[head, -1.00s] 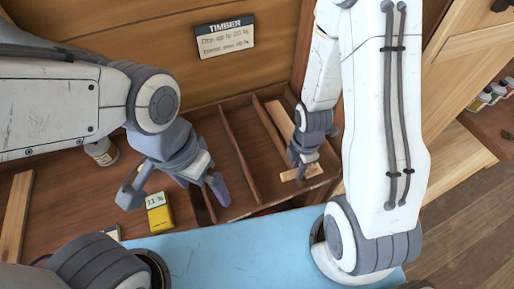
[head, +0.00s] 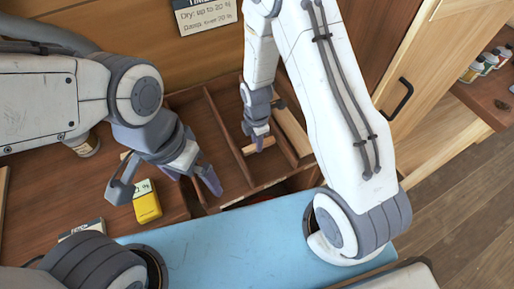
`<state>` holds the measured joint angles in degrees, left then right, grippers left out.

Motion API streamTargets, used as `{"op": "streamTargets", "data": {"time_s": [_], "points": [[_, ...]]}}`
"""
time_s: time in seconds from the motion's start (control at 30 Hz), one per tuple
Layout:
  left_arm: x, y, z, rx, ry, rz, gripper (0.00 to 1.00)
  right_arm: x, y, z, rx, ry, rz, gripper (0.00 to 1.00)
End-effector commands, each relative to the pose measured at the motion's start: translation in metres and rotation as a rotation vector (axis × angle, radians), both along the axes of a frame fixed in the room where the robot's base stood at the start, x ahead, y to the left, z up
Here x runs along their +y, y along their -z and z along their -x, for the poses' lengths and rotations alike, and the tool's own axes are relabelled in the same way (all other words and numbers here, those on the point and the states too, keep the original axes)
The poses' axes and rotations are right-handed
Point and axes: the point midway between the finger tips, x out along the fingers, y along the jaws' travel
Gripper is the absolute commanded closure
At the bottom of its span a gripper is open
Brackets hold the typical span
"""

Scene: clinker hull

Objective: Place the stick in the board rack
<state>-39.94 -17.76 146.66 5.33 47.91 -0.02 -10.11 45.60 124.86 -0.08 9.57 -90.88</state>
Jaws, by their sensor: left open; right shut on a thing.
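The stick (head: 262,145) is a short piece of pale wood, seen partly behind the fingers of my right gripper (head: 257,143). That gripper is shut on it and points down over the board rack. The board rack (head: 231,136) is a brown wooden tray with dividers. The stick shows over its middle compartment, between two dividers; I cannot tell whether it touches the floor. A longer pale board (head: 291,131) lies in the compartment to the right, partly hidden by my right arm. My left gripper (head: 166,186) is open and empty, at the rack's left front.
A yellow meter (head: 147,207) lies by my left gripper. A jar (head: 86,146) stands behind my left arm. A label card (head: 80,231) lies near the blue mat (head: 235,235). A dry/damp sign (head: 205,14) hangs on the back wall. The blue mat looks clear.

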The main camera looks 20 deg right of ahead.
Motion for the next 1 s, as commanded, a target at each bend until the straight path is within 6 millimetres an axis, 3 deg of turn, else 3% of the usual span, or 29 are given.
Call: {"op": "streamTargets", "data": {"time_s": [0.03,0.1,0.47,0.5,0.57,0.6,1.0], "points": [[0.0000,0.0143,0.0000,0.000,0.000,0.000,0.00,-0.0001,0.0155,0.0001,0.000,0.000,0.000,1.00],[0.0001,0.0199,0.0001,0.000,0.000,0.000,0.00,-0.0002,0.0222,-0.0001,-0.001,0.000,0.000,1.00],[0.0000,0.0196,0.0000,0.000,0.000,0.000,0.00,-0.0003,0.0231,0.0000,0.000,0.000,0.000,1.00],[0.0001,0.0199,0.0001,0.000,0.000,0.000,0.00,-0.0003,0.0235,0.0000,-0.001,0.000,0.000,0.70],[0.0001,0.0190,0.0000,0.000,0.000,0.000,0.00,-0.0003,0.0226,0.0000,-0.001,0.000,0.000,0.47],[0.0001,0.0190,0.0000,0.000,0.000,0.000,0.00,-0.0003,0.0226,0.0000,-0.001,0.000,0.000,0.44],[0.0000,0.0183,0.0000,0.000,0.000,0.000,0.00,-0.0002,0.0151,-0.0005,-0.003,0.000,-0.001,0.44]]}}
